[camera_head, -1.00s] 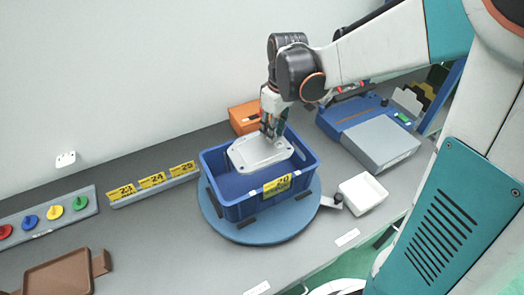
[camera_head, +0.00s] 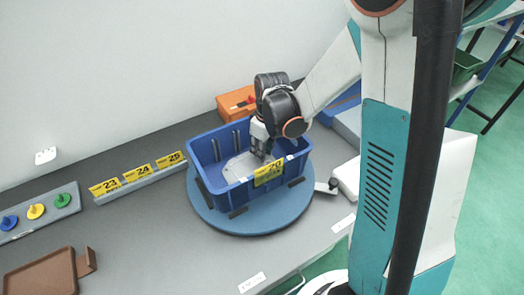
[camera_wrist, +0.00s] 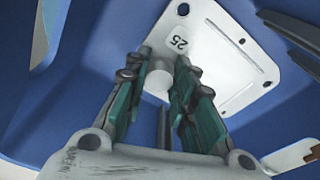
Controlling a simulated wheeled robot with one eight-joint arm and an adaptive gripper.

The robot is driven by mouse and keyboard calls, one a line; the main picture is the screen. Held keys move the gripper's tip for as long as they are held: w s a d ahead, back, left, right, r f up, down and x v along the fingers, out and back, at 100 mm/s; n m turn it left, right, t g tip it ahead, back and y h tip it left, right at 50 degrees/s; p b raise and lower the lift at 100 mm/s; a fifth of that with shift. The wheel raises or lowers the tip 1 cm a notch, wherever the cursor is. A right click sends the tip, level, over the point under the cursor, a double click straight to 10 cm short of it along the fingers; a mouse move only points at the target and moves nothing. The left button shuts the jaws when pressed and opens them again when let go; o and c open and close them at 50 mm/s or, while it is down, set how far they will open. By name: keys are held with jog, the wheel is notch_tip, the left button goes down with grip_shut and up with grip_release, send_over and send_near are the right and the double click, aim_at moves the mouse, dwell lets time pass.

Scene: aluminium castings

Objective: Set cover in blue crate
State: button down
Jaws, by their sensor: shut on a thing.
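The cover (camera_head: 238,167) is a light grey cast plate with rounded corners and small holes. In the wrist view the cover (camera_wrist: 228,55) shows a round boss in the middle and a "25" label. My gripper (camera_head: 259,155) points down into the blue crate (camera_head: 212,192), its fingers below the rim. In the wrist view my gripper (camera_wrist: 160,78) is shut on the cover's boss. The cover is inside the crate, partly hidden by the front wall and the fingers. I cannot tell whether it touches the floor.
The crate, labelled 20, stands on a round blue turntable (camera_head: 262,226). An orange box (camera_head: 232,103) is behind it. Number plates (camera_head: 140,180), a rack of coloured knobs (camera_head: 38,214) and a brown tray (camera_head: 42,277) lie left. A white tray (camera_head: 347,178) is at right, partly hidden.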

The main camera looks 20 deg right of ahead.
jog(key=shift+f, duration=0.15)
jog(key=c, duration=1.3)
grip_release()
jog(key=shift+c, duration=0.2)
